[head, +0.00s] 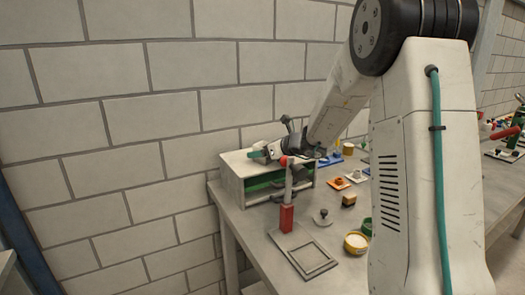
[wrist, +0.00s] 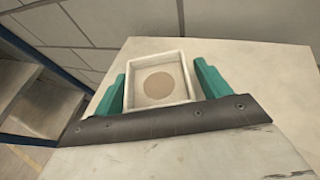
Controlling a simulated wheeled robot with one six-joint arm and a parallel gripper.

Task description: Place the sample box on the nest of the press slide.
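The sample box (wrist: 158,80), a square, pale open box with a round brown patch inside, lies between the two teal fingers of my gripper (wrist: 160,85). The fingers stand close along its left and right sides; whether both touch it is not clear. In the head view my gripper (head: 262,151) is over the top of a white cabinet (head: 232,162), and the box is hard to make out there. A grey plate with a square outline (head: 305,257) lies on the table before an upright post with a red base (head: 286,218). I cannot tell for sure which part is the press slide's nest.
The grey table (head: 262,222) also holds a yellow bowl (head: 356,243), a small knobbed disc (head: 322,218), a yellow-brown block (head: 349,199) and an orange piece on a tile (head: 340,183). The post stands in front of the cabinet. A block wall is behind.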

